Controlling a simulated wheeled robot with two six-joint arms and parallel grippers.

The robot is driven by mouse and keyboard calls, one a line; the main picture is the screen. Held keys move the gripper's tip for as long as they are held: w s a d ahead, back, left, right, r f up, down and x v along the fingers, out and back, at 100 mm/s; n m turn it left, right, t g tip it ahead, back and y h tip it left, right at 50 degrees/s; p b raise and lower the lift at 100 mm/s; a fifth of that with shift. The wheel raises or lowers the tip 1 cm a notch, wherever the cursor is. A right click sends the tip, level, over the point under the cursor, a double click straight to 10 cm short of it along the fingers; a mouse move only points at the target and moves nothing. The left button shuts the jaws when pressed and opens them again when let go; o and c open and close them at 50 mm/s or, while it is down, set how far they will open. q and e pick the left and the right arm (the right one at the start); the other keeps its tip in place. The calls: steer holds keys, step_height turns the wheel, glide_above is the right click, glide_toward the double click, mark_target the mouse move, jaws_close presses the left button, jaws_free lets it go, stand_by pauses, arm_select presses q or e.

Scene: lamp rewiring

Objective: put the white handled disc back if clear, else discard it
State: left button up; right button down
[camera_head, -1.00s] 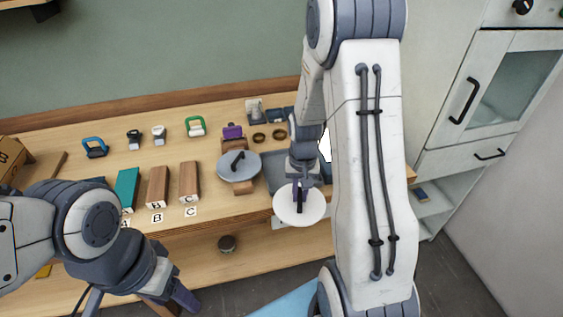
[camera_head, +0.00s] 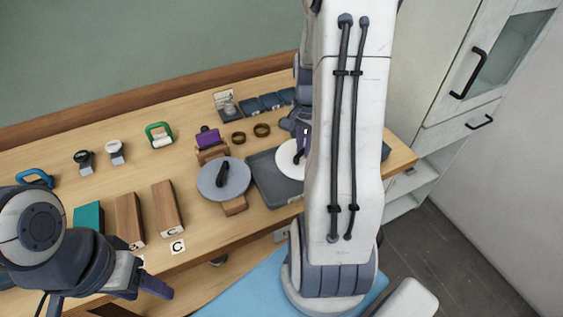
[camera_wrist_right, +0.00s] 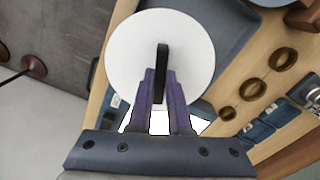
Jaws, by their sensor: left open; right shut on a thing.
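The white handled disc (camera_wrist_right: 150,40) is in my right gripper (camera_wrist_right: 161,78), whose fingers are shut on its black handle. In the head view the white disc (camera_head: 289,160) shows over the grey tray (camera_head: 270,188), partly hidden by my right arm. I cannot tell whether it touches the tray. My left gripper (camera_head: 150,291) is open and empty in front of the bench, at the lower left. A grey handled disc (camera_head: 209,181) rests on a wooden stand left of the tray.
Brown and teal blocks (camera_head: 165,208) stand at the bench's front left. Two brass rings (camera_head: 262,130), a purple-topped item (camera_head: 208,138), a green-handled item (camera_head: 158,134) and dark blue pads (camera_head: 270,101) lie behind. A white cabinet (camera_head: 450,90) stands right.

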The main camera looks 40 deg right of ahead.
mark_target(284, 156)
steer(key=w+a+f, duration=0.1)
steer(key=w+a, duration=0.1)
steer(key=w+a+f, duration=0.1)
steer(key=a+f, duration=0.1)
steer(key=shift+w+p, duration=0.3)
steer(key=shift+w, duration=0.05)
steer(key=shift+f+p, duration=0.35)
steer(key=shift+f, duration=1.75)
steer(key=shift+f, duration=0.1)
steer(key=c, duration=0.8)
jaws_free()
steer(key=shift+c, duration=0.2)
